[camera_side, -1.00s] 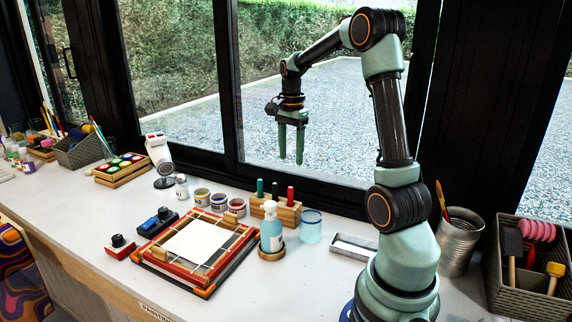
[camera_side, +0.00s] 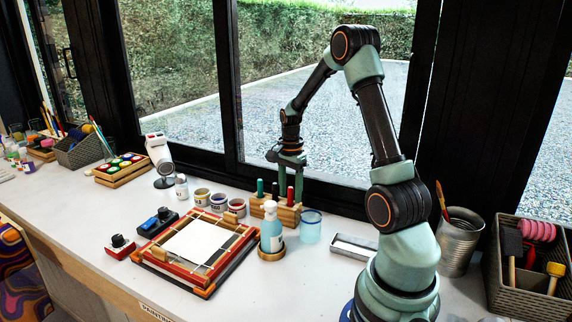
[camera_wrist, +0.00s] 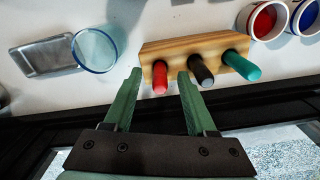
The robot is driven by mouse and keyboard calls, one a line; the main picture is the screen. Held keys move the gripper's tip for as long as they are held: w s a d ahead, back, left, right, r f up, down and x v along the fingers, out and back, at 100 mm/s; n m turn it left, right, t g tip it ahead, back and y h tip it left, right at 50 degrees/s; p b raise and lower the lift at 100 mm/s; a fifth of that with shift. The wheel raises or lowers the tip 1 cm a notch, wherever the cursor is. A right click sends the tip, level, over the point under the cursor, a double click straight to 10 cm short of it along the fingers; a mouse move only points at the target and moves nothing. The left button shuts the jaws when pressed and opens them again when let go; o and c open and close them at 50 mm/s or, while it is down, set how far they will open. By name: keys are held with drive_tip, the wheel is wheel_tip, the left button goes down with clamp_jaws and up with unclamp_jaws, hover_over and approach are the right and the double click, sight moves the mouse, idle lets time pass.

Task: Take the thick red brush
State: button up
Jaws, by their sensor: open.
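The thick red brush (camera_side: 290,194) stands upright in a wooden block (camera_side: 262,211), at the right end in the side view. In the wrist view the red brush (camera_wrist: 160,78) is at the left end of the block (camera_wrist: 190,48). A dark brush (camera_wrist: 202,73) and a green brush (camera_wrist: 240,65) stand beside it in a row. My gripper (camera_side: 290,198) is open and pointing down over the block. In the wrist view my gripper's fingers (camera_wrist: 158,75) lie on either side of the red brush, the right finger between it and the dark one. No contact is visible.
A metal tray (camera_side: 353,248) lies to the right. The window stands just behind.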

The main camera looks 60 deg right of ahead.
drive_tip(key=shift+f, duration=0.15)
clamp_jaws()
wheel_tip(320, 180, up, 20)
idle(0.8)
